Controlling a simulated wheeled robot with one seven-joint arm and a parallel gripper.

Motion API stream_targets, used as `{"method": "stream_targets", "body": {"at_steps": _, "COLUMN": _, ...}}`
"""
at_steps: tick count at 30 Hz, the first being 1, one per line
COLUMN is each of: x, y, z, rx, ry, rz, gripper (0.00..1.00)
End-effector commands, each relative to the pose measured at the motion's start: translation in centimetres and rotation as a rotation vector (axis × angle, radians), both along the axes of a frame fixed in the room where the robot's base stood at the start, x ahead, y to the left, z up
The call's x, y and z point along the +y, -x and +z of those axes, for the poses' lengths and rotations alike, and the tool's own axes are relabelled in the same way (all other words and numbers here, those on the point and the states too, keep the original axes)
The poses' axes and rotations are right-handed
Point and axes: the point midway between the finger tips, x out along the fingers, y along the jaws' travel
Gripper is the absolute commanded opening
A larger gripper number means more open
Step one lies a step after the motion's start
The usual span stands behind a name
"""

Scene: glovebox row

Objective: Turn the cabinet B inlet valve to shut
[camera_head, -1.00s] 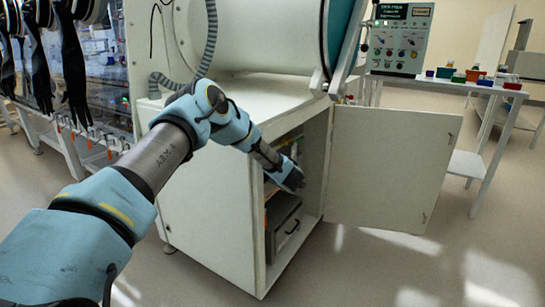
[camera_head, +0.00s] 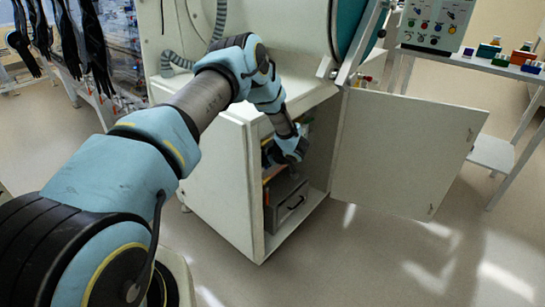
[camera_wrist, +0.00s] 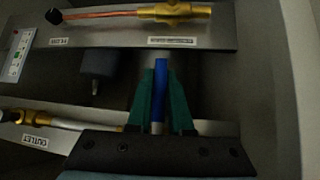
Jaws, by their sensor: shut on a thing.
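In the wrist view, my gripper (camera_wrist: 160,74) has its two green fingers closed on a blue handle (camera_wrist: 159,91), which looks like a valve lever. The handle lies lengthwise between the fingers. The valve body it belongs to is not clearly seen. A brass valve fitting (camera_wrist: 175,11) on a copper pipe shows at the top, above a white label too small to read. In the head view, my gripper (camera_head: 291,152) is inside the open cabinet (camera_head: 225,180); the handle cannot be made out there.
The cabinet door (camera_head: 405,155) stands open to the right. A grey drawer box (camera_head: 287,203) sits low inside the cabinet. In the wrist view, a brass fitting (camera_wrist: 15,117) has an OUTLET label (camera_wrist: 35,141), and a dark knob (camera_wrist: 97,65) is left of the fingers.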

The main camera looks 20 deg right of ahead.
Motion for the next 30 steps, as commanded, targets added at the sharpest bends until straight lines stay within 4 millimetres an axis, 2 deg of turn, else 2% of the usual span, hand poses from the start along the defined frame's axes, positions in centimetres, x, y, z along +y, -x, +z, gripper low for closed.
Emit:
{"method": "stream_targets", "body": {"at_steps": 20, "x": 0.57, "y": 0.23, "z": -0.15, "rx": 0.028, "ry": -0.051, "rz": 0.001, "gripper": 0.0}}
{"method": "stream_targets", "body": {"at_steps": 21, "x": 0.58, "y": 0.23, "z": -0.15, "rx": 0.028, "ry": -0.051, "rz": 0.001, "gripper": 0.23}}
{"method": "stream_targets", "body": {"at_steps": 27, "x": 0.55, "y": 0.18, "z": -0.09, "rx": 0.027, "ry": -0.05, "rz": 0.001, "gripper": 0.46}}
{"method": "stream_targets", "body": {"at_steps": 30, "x": 0.52, "y": 0.16, "z": -0.07, "rx": 0.026, "ry": -0.049, "rz": 0.0, "gripper": 0.48}}
